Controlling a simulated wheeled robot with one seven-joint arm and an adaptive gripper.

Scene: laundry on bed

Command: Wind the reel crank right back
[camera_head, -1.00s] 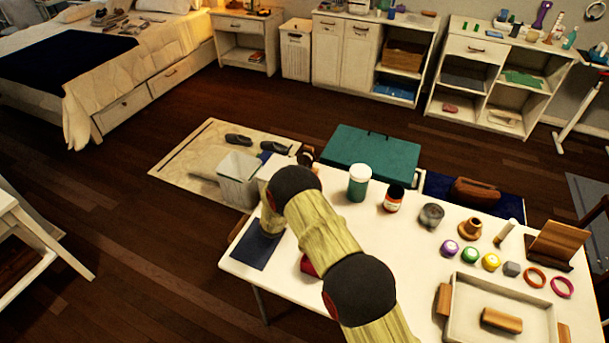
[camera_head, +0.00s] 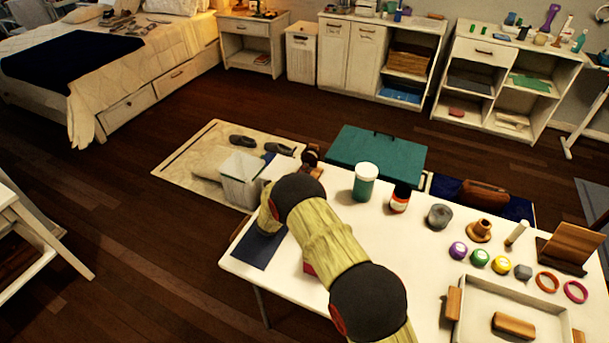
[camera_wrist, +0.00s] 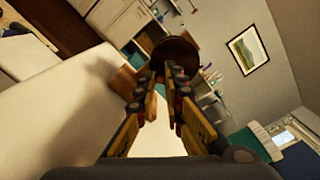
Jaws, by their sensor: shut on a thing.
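The reel shows as a dark brown round disc (camera_wrist: 176,50) in the wrist view, just beyond my fingertips. A light brown wooden block (camera_wrist: 122,82) stands beside it. In the head view a small dark brown piece (camera_head: 311,156), which looks like the reel, stands at the far left edge of the white table (camera_head: 330,215). My gripper (camera_wrist: 163,78) has its fingers drawn together at the disc, shut on what seems to be the reel crank. The crank itself is mostly hidden by the fingertips. In the head view my arm hides the gripper.
A teal-labelled jar (camera_head: 364,182), a red-labelled bottle (camera_head: 399,198) and a grey cup (camera_head: 439,216) stand right of the reel. A pale tray (camera_head: 463,310) lies nearer. A white bin (camera_head: 240,180) and a teal case (camera_head: 376,158) stand beyond the table.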

